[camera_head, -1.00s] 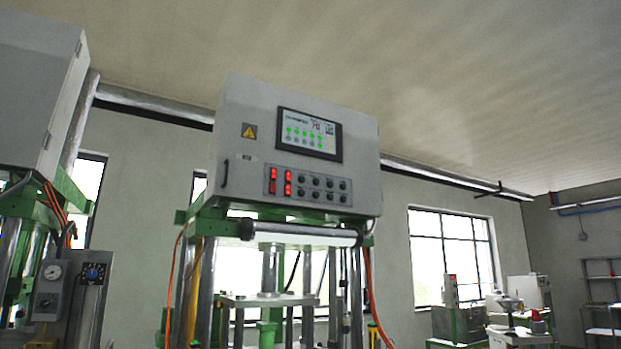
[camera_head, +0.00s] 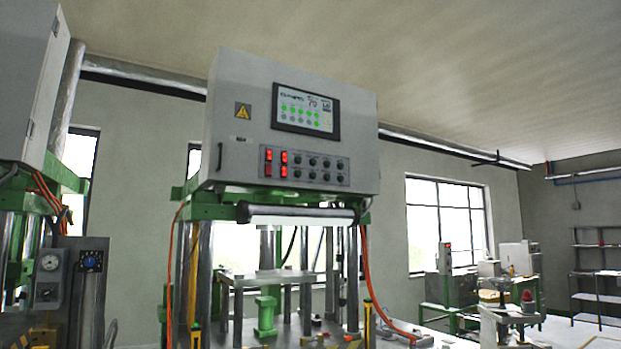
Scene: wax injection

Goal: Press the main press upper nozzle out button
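The main press (camera_head: 262,254) stands ahead on a green frame with steel columns. Its grey control cabinet (camera_head: 235,150) sits on top, tilted slightly in the picture. A dark button panel (camera_head: 304,168) on the cabinet front holds red lit displays (camera_head: 283,164) at its left and two rows of small dark buttons (camera_head: 319,170) to their right. The button labels are too small to read, so I cannot tell which one is the upper nozzle out button. A touchscreen (camera_head: 306,108) with green indicators is above the panel. Neither gripper is in view.
Another press with a grey cabinet (camera_head: 25,80) and gauges stands at the left edge. Orange hoses (camera_head: 366,270) hang beside the main press. Benches with machines (camera_head: 450,285) and a metal shelf (camera_head: 598,275) stand at the right.

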